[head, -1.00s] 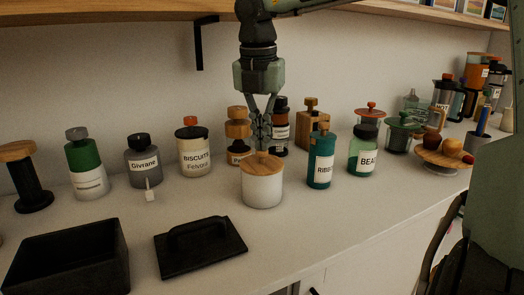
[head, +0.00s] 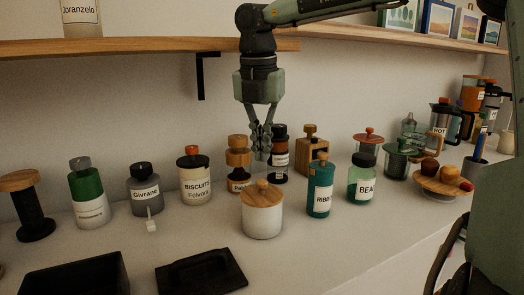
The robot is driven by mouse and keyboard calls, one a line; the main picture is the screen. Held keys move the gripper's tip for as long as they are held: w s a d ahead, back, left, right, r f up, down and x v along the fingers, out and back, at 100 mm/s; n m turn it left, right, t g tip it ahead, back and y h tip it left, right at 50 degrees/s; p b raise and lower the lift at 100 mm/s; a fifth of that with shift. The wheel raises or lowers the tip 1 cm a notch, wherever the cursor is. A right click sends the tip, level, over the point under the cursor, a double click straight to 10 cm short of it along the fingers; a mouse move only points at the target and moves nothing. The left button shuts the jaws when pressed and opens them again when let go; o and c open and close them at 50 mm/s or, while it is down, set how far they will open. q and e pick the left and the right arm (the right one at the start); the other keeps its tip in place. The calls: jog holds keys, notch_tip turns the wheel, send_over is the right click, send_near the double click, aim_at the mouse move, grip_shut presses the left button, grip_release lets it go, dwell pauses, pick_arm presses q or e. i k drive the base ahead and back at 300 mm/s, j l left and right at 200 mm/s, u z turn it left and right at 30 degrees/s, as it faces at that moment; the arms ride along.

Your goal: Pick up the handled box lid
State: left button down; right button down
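The handled box lid (head: 201,274) is a flat black rectangular plate lying on the counter at the bottom of the head view, partly cut off by the lower edge. Its handle shows only faintly, dark on dark. The black open box (head: 72,280) stands to its left, also cut off. My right gripper (head: 261,156) points down above and behind the white wooden-lidded jar (head: 262,219), up and to the right of the lid, well apart from it. It holds nothing I can see; its finger gap is unclear. My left gripper is not in view.
Behind the lid stand a grey Givrane jar (head: 145,196), a Biscuits jar (head: 195,183) and a green-and-white bottle (head: 89,202). A teal bottle (head: 320,191) and a green jar (head: 362,182) stand right of the white jar. A wooden shelf (head: 140,46) runs above.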

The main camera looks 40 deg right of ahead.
aim_at(216, 271)
jog(key=k, duration=2)
